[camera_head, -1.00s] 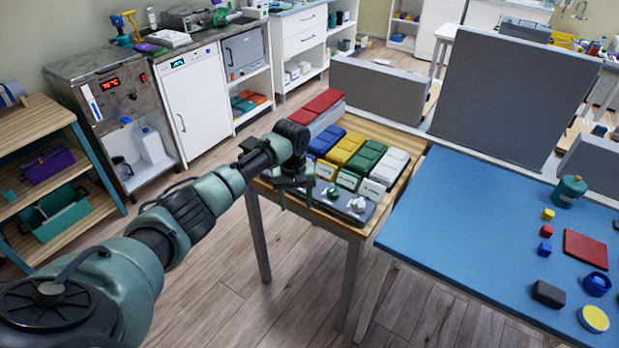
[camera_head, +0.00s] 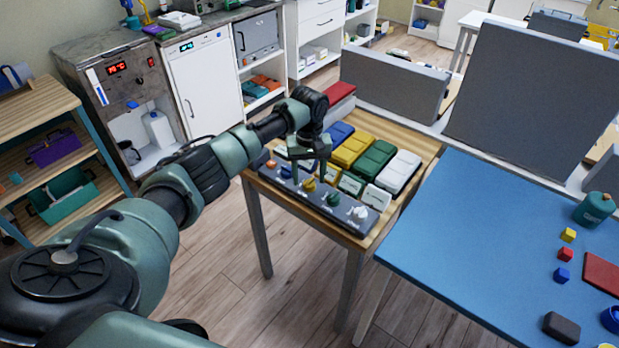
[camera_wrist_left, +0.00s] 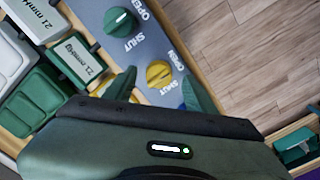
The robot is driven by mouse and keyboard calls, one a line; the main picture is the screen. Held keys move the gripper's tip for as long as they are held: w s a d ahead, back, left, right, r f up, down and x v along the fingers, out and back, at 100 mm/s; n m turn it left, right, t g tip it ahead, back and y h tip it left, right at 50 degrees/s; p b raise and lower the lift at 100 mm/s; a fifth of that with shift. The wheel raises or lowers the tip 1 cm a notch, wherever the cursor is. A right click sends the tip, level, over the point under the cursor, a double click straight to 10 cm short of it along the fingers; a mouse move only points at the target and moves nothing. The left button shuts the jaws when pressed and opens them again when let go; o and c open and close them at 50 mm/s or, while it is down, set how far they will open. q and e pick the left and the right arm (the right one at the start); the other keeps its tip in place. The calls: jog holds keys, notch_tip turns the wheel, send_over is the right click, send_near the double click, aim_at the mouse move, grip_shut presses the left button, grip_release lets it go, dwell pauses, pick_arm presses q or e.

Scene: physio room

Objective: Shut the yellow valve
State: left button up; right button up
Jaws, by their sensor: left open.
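The yellow valve (camera_head: 310,185) is a round knob on a grey panel (camera_head: 345,216) at the front edge of the wooden table. It also shows in the left wrist view (camera_wrist_left: 159,73), beside OPEN and SHUT lettering; I cannot clearly tell where its pointer stands. My left gripper (camera_head: 308,163) is over the panel, close to the yellow valve. In the left wrist view its open fingers (camera_wrist_left: 158,86) stand on either side of the knob's near part; contact cannot be told. My right gripper is not in view.
On the panel, a green knob (camera_head: 333,199) and a white knob (camera_head: 360,212) are to the right, an orange knob (camera_head: 271,165) to the left. Coloured packs, including a yellow one (camera_head: 353,150), lie behind. A blue-topped table (camera_head: 460,225) stands at right.

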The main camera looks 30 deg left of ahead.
pick_arm(q)
jog(key=shift+w+f, duration=0.1)
jog(key=shift+f, duration=0.85)
grip_shut()
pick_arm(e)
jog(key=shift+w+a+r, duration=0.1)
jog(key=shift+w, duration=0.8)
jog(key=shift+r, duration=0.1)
